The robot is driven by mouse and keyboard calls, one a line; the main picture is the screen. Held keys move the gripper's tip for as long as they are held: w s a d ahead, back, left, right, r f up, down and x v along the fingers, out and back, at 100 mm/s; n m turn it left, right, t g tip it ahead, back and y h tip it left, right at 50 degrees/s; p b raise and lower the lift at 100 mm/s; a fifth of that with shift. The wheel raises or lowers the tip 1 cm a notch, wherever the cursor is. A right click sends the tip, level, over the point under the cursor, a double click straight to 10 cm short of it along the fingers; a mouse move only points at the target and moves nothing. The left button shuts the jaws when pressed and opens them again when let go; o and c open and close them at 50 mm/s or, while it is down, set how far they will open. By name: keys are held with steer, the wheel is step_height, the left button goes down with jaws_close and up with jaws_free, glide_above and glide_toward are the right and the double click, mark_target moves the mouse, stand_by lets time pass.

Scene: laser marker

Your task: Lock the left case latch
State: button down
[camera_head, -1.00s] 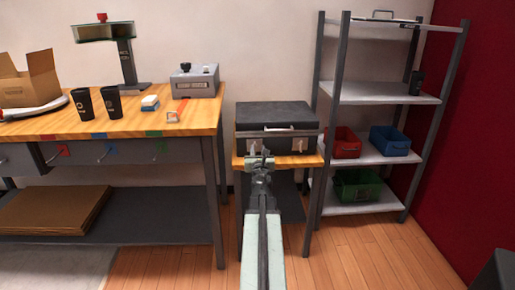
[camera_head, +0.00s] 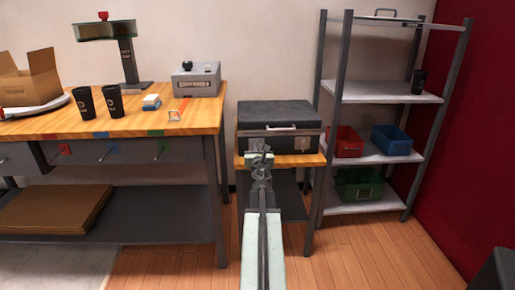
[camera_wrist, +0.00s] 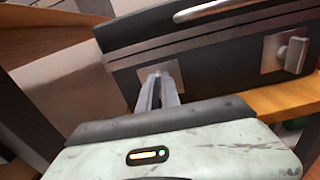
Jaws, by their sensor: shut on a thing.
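The black hard case (camera_head: 278,113) lies closed on a small wooden-topped stand, with a light handle (camera_head: 280,128) on its front. The right latch (camera_head: 303,143) is a pale plate, and its raised knob shows clearly in the wrist view (camera_wrist: 292,54). My gripper (camera_head: 260,158) is at the front left of the case and hides the left latch in the head view. In the wrist view my gripper's fingers (camera_wrist: 158,82) are close together against the left latch plate (camera_wrist: 152,72), shut on its knob. The fingers cover the knob, so its angle cannot be told.
The stand's wooden top (camera_head: 312,160) projects just below the case front. A workbench (camera_head: 60,126) with cups stands to the left. A metal shelf (camera_head: 385,92) with red, blue and green bins stands close on the right.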

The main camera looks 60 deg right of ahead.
steer(key=m, duration=0.4)
steer(key=shift+s+d+f+m, duration=0.1)
steer(key=shift+s+d+m, duration=0.1)
steer(key=shift+m, duration=0.1)
steer(key=m, duration=0.4)
steer(key=shift+s+d+f, duration=0.1)
steer(key=shift+s+f, duration=0.05)
steer(key=shift+s, duration=0.05)
steer(key=m, duration=0.2)
steer(key=m+b, duration=0.1)
steer(key=m, duration=0.1)
steer(key=shift+s+f+m, duration=0.1)
steer(key=shift+f+m, duration=0.1)
steer(key=shift+m, duration=0.2)
steer(key=shift+d+f+m, duration=0.1)
steer(key=shift+f+m, duration=0.1)
steer(key=shift+m, duration=1.7)
steer(key=shift+s+m, duration=0.1)
steer(key=shift+m, duration=0.2)
steer(key=c, duration=1.6)
jaws_free()
steer(key=shift+o, duration=0.2)
